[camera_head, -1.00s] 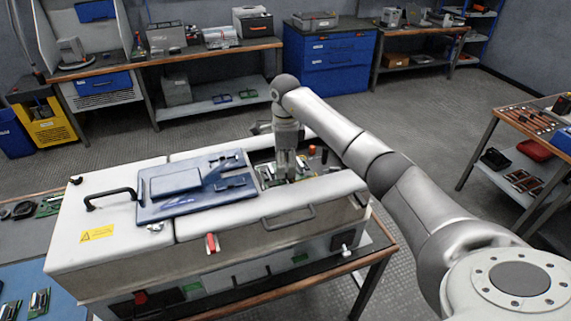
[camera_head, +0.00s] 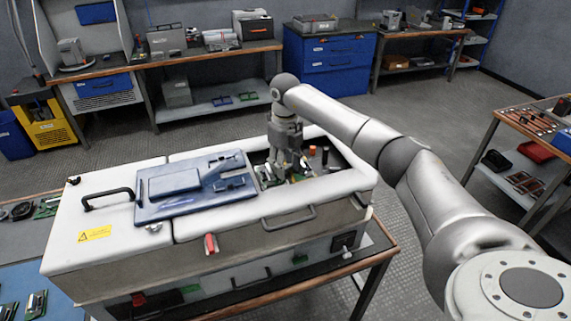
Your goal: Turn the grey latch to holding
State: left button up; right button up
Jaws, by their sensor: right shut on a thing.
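My right gripper (camera_head: 288,165) points down into the open bay at the right end of the white-topped cabinet (camera_head: 110,200). It is shut on a small part among the circuit boards. The fingers hide that part, and it is likely the grey latch. A green circuit board (camera_head: 268,174) lies in the bay beside the fingers. A small grey fitting (camera_head: 154,228) sits on the cabinet's front top edge, away from the gripper. My left gripper is not in view.
A blue cover plate (camera_head: 190,187) lies on the cabinet top, left of the bay. Small upright cylinders (camera_head: 325,155) stand right of the gripper. A red lever (camera_head: 210,243) is on the cabinet's front. Floor is clear behind the cabinet.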

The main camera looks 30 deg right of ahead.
jog(key=m, duration=0.3)
jog(key=shift+m, duration=0.3)
dwell(0.5)
jog(key=o, duration=1)
jog(key=shift+w, duration=0.1)
jog(key=shift+r, duration=0.1)
jog(key=shift+r, duration=3.85)
jog(key=shift+r, duration=0.1)
